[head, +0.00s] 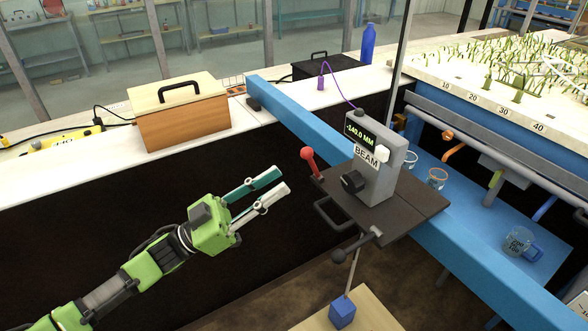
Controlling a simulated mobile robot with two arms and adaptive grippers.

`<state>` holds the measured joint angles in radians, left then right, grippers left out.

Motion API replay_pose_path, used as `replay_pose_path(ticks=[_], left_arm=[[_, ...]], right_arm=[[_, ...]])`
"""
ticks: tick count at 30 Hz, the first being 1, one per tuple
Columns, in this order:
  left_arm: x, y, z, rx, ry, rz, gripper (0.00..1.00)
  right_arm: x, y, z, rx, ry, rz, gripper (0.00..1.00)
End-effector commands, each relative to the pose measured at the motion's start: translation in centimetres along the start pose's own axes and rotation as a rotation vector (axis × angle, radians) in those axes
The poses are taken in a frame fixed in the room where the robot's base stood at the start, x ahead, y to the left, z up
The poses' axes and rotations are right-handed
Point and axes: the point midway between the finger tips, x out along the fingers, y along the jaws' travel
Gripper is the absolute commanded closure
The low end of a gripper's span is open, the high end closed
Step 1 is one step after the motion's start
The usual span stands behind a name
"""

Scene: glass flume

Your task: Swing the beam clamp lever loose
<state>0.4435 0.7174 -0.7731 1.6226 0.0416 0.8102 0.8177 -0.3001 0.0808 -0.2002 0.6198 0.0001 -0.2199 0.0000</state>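A lever with a red knob (308,156) stands up at the left edge of a dark carriage plate (408,208). The plate sits on a long blue beam (470,272). A grey box labelled BEAM (374,178) stands on the plate and reads -140.0 MM. A second, dark lever with a round knob (342,254) sits at the plate's front edge. My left gripper (281,181) is left of the plate, a little below the red knob in the picture. Its fingers are apart, with nothing between them, and it does not appear to touch the lever. My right gripper is not in view.
A dark handle loop (336,214) juts from the plate near the red lever. A rod with a blue block (342,311) hangs below. A wooden box (182,112) stands on the white ledge at left.

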Motion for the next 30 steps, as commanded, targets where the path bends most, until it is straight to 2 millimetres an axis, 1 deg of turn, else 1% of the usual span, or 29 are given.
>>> replay_pose_path(ticks=[1,6,10,16,17,18,19,20,22,23,24,26,27,28,29,30], left_arm=[[-0.9,-0.1,0.1,-0.001,-0.003,-0.003,0.76],[-2.7,-0.1,0.0,0.000,-0.001,-0.002,0.76],[-3.0,0.0,0.0,0.001,0.000,-0.001,0.76],[-3.0,0.0,0.0,0.001,0.001,0.000,0.76],[-3.0,-0.1,0.0,0.001,0.001,-0.001,0.76],[-3.1,-0.2,0.2,0.001,-0.002,-0.007,0.76],[-3.2,-0.4,0.5,0.002,-0.007,-0.017,0.76],[-3.4,-0.8,1.0,0.004,-0.014,-0.034,0.76],[-4.5,-2.4,3.2,0.015,-0.050,-0.109,0.76],[-5.3,-3.3,4.7,0.020,-0.076,-0.155,0.76],[-6.7,-4.7,6.9,0.029,-0.118,-0.227,0.76],[-9.6,-6.7,11.1,0.040,-0.201,-0.350,0.76],[-12.2,-7.8,14.1,0.043,-0.269,-0.435,0.76],[-14.3,-8.3,16.5,0.044,-0.324,-0.497,0.76],[-16.5,-8.7,18.8,0.042,-0.382,-0.557,0.76],[-19.6,-8.7,21.8,0.036,-0.460,-0.629,0.76]], right_arm=[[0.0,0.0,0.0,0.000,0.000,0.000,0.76],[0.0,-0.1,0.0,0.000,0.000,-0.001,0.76],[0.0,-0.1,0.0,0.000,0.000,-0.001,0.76],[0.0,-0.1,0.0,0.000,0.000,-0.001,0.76],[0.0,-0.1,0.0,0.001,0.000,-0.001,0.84],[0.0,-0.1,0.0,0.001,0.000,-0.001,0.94],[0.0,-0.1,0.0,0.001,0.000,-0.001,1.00],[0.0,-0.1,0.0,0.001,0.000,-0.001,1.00],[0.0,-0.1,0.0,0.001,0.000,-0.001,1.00],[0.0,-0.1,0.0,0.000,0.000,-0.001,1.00],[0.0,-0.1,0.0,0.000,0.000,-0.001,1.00],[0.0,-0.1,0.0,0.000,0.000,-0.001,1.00],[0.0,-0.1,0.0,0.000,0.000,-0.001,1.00],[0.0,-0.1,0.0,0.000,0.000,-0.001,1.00],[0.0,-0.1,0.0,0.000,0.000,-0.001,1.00],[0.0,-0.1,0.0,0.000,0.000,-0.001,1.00]])
